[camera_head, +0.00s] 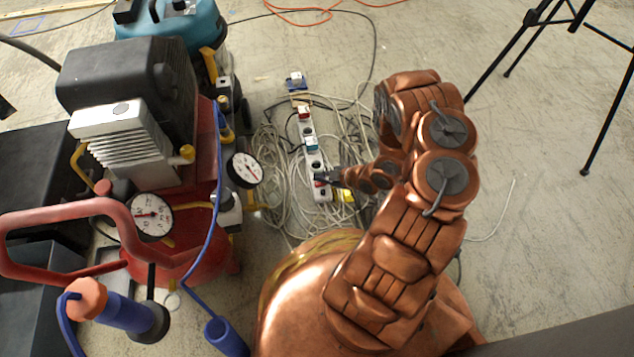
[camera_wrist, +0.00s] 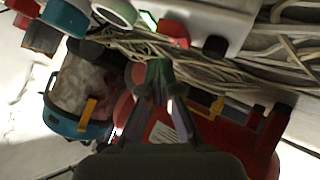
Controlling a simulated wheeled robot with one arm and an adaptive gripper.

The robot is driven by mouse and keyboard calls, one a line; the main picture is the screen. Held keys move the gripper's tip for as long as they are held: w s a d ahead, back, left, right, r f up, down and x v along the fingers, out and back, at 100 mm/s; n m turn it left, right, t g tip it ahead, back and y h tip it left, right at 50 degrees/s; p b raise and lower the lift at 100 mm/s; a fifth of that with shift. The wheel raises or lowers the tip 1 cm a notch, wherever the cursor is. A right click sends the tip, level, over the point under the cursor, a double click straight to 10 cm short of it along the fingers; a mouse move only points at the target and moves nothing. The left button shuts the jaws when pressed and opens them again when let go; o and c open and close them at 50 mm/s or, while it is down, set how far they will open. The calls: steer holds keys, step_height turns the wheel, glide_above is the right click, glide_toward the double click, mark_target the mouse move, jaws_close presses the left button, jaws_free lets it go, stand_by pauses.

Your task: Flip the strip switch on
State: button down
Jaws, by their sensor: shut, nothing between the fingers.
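The white power strip (camera_head: 311,150) lies on the floor among tangled cables, running away from me. Several plugs sit in it, with red and blue parts. My gripper (camera_head: 324,177) is shut and empty, its dark fingertips over the near end of the strip beside a small red part (camera_head: 321,184), probably the switch. I cannot tell whether they touch. In the wrist view the strip (camera_wrist: 225,18) crosses the top edge, with a red piece (camera_wrist: 172,32) and a small green glow beside it. My shut fingertips (camera_wrist: 157,75) show below it. The switch's position is unclear.
A red air compressor (camera_head: 195,250) with gauges stands close on the left, a teal machine (camera_head: 170,40) behind it. Loose pale cables (camera_head: 275,170) surround the strip. A black tripod (camera_head: 545,20) stands at the right; the floor between is mostly clear.

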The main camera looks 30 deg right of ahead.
steer(key=shift+s+d+r+p, duration=0.15)
steer(key=shift+r+p, duration=0.1)
steer(key=shift+r, duration=0.55)
steer(key=shift+w+d+r+p, duration=0.1)
steer(key=shift+d+r+p, duration=0.15)
steer(key=shift+r, duration=0.6)
steer(key=shift+s+d+r+p, duration=0.1)
steer(key=shift+r+p, duration=0.15)
steer(key=shift+r, duration=0.55)
